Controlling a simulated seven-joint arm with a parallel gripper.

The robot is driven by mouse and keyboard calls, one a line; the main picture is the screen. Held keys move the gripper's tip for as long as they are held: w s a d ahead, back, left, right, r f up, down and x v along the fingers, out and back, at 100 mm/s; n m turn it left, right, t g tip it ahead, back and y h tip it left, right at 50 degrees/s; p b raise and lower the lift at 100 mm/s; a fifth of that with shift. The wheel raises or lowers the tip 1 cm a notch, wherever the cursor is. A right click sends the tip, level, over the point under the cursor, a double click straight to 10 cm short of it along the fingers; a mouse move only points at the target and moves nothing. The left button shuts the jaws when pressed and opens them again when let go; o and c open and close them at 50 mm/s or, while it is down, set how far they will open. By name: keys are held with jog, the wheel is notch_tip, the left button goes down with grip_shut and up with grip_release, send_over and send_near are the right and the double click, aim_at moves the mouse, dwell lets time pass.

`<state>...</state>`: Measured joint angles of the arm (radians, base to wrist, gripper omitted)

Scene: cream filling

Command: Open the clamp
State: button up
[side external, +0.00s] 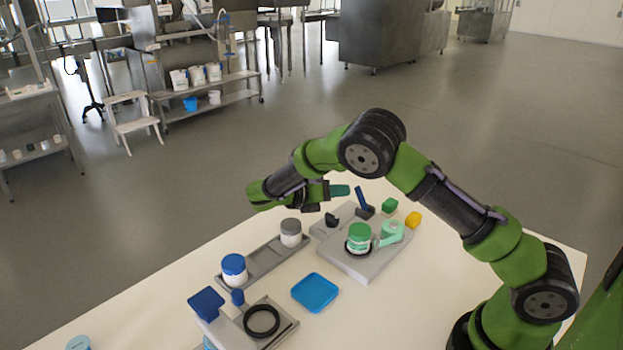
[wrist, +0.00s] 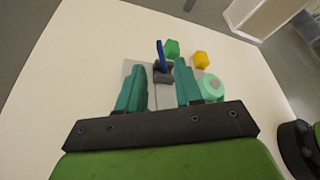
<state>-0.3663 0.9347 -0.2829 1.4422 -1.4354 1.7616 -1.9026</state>
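The clamp appears to be the blue lever (side external: 362,198) on a dark block at the far edge of the grey fixture (side external: 358,266). The lever stands up, leaning slightly. In the wrist view the blue lever (wrist: 160,54) shows ahead, between the two teal fingers and beyond their tips. A jar with a green lid (side external: 358,238) sits in a black ring on the fixture. My gripper (side external: 342,190) is open and empty above the fixture's far left side. Its fingers also show spread apart in the wrist view (wrist: 159,68). I see no contact with the lever.
A mint tape-like roll (side external: 391,232) is beside the jar. Green (side external: 390,205) and yellow (side external: 413,219) blocks lie behind. A grey rail (side external: 262,265) holds a blue-lidded jar (side external: 234,268) and a grey-lidded jar (side external: 291,232). A blue tray (side external: 315,292) and second fixture (side external: 283,325) are in front.

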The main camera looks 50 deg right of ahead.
jog(key=v, duration=0.7)
jog(key=s+m+y, duration=0.2)
jog(key=m, duration=0.1)
jog(key=s+a+f+m+y, duration=0.1)
jog(key=s+m+y, duration=0.2)
jog(key=m, duration=0.1)
jog(key=s+m+y, duration=0.2)
jog(key=m, duration=0.2)
jog(key=shift+s+a+f+t, duration=0.35)
jog(key=shift+s+t, duration=0.05)
jog(key=s+a+r+m+t+y, duration=0.2)
jog(key=s+r+m+t+y, duration=0.1)
jog(key=s+r+m+y, duration=0.1)
jog(key=s+a+r+m+t+y, duration=0.3)
jog(key=s+r+m+y, duration=0.1)
jog(key=s+r+m, duration=0.3)
jog(key=shift+s+a+m+y, duration=0.3)
jog(key=shift+s+m, duration=0.25)
jog(key=shift+m, duration=0.75)
